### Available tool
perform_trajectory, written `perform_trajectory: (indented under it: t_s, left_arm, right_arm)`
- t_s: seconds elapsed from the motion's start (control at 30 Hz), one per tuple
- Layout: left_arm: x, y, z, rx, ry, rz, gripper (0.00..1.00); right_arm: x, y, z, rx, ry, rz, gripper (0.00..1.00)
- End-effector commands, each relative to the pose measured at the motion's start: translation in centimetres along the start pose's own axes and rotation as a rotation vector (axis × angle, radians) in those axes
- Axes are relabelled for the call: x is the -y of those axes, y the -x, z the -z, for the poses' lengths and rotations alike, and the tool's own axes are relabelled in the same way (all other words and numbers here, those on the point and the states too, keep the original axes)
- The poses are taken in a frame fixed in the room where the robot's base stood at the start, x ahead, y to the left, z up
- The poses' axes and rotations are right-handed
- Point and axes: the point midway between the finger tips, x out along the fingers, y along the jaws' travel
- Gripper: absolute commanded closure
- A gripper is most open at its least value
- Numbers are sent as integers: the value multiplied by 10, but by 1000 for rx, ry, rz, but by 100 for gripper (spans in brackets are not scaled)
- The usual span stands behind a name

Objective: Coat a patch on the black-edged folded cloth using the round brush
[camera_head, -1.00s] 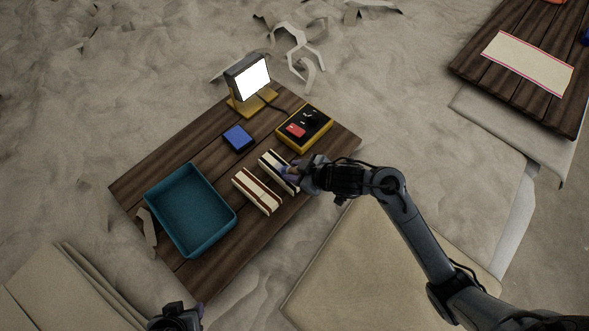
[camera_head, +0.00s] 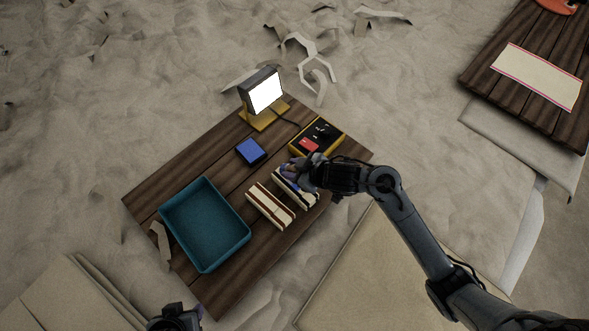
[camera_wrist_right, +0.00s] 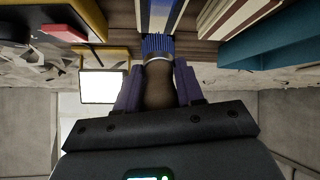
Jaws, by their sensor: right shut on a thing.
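The black-edged folded cloth (camera_head: 308,198), pale with dark stripes, lies on the wooden table next to a brown-edged folded cloth (camera_head: 268,206). My right gripper (camera_head: 296,171) is over the back left end of the black-edged cloth and hides part of it. In the right wrist view, my right gripper (camera_wrist_right: 158,88) is shut on the brown handle of the round brush (camera_wrist_right: 158,43). The blue bristles point at the black-edged cloth (camera_wrist_right: 170,14), which shows blue bands. Whether they touch is unclear. My left gripper (camera_head: 180,314) is partly cut off at the bottom edge; its jaws are unclear.
A teal tray (camera_head: 246,236) stands on the left of the table (camera_head: 150,195). A blue block (camera_head: 250,151), a yellow-framed device (camera_head: 324,131) with a red part and a lit lamp (camera_head: 264,93) stand behind the cloths. Another table (camera_head: 475,83) is at the upper right.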

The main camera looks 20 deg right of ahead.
Motion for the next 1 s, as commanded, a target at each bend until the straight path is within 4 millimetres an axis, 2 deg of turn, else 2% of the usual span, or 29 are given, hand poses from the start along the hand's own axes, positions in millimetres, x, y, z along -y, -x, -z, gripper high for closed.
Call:
perform_trajectory:
  t_s: [0.03, 0.43, 0.7, 1.0]
  left_arm:
    - [-1, 9, 2, 1, 2, -3, 57]
    - [0, 44, 13, 1, 4, -5, 57]
    - [2, 49, 15, 1, -5, 2, 57]
    - [3, 48, 14, 3, -7, 5, 57]
  right_arm:
    - [0, 5, 5, 4, -1, 3, 93]
    - [-3, 24, 29, 4, 4, 7, 93]
    - [-2, 33, 45, 1, 9, 13, 93]
    - [-2, 33, 46, 2, 10, 14, 93]
